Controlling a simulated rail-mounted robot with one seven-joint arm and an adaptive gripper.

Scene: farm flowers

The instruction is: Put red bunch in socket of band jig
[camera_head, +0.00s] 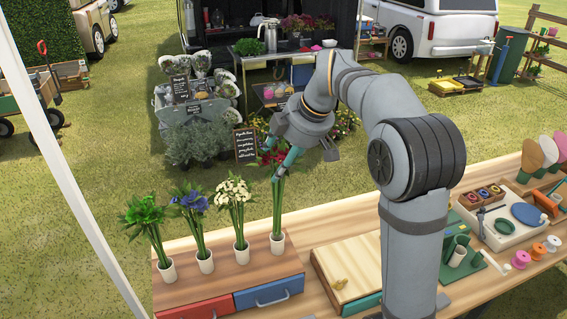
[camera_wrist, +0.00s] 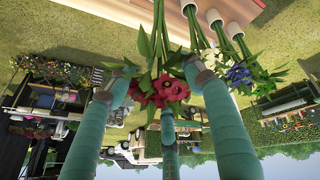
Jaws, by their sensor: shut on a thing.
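The red bunch (camera_head: 278,200) has red blooms, partly hidden by my gripper, and long green stems. It stands upright, its stem ends at the white cup (camera_head: 277,243) at the right end of the flower row. My gripper (camera_head: 284,163) is shut on the bunch's upper part from above. In the wrist view the red blooms (camera_wrist: 165,90) show between the teal fingers of my gripper (camera_wrist: 162,84). A green stand with upright tubes (camera_head: 458,250) on the right of the bench, partly behind my arm, looks like the band jig; its socket is unclear.
White (camera_head: 236,192), blue (camera_head: 190,201) and green (camera_head: 144,215) bunches stand in cups left of the red one. A wooden box (camera_head: 345,268) lies between flowers and arm. Ribbon spools (camera_head: 521,259) and a tray with a blue disc (camera_head: 525,214) are at the right.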

